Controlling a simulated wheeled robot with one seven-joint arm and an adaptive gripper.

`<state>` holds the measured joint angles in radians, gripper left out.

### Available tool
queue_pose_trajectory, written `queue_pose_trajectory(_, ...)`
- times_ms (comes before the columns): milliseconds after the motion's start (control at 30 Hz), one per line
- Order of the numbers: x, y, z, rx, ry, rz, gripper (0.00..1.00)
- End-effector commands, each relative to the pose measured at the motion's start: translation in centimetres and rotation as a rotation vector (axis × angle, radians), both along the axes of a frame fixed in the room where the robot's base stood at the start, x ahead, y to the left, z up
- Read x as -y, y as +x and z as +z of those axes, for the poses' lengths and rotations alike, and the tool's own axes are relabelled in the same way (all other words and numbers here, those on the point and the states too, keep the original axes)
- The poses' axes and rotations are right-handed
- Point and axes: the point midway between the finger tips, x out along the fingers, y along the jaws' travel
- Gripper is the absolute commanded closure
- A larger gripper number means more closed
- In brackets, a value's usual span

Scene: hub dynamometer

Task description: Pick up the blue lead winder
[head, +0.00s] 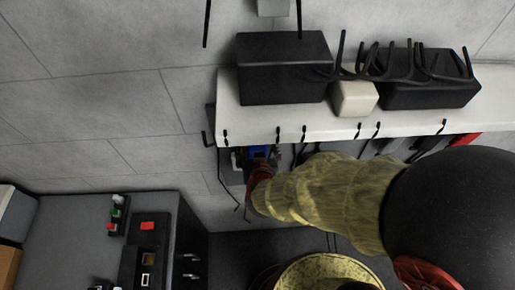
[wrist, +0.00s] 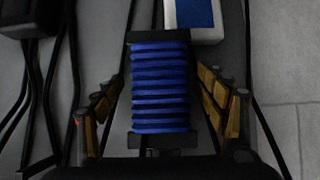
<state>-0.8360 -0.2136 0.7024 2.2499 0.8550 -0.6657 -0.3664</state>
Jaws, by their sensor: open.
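The blue lead winder (wrist: 160,88) has blue cord wound in bands on a black frame. It fills the middle of the wrist view. My gripper (wrist: 160,100) is open, with one padded finger on each side of the winder and a visible gap on both sides. In the head view a small blue part of the winder (head: 258,152) shows just below the white shelf's front edge. My gripper (head: 262,172) is beside it there, and my arm hides much of that area.
The white shelf (head: 350,122) carries black boxes (head: 285,68) and a cream block (head: 355,98). Black hooks and cables hang along its front edge. In the wrist view, dark cables (wrist: 58,90) hang at left and a white item with a blue face (wrist: 194,16) is above. A grey bench (head: 70,235) stands lower left.

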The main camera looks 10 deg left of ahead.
Motion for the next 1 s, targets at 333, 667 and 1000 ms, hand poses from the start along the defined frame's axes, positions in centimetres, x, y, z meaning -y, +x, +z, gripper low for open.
queue_pose_trajectory(333, -0.01, -0.02, 0.03, 0.0, 0.0, 0.0, 0.43)
queue_pose_trajectory(667, 0.0, -0.03, 0.02, 0.0, 0.0, 0.0, 0.61)
queue_pose_trajectory(1000, 0.01, -0.03, 0.02, 0.0, 0.0, 0.0, 0.81)
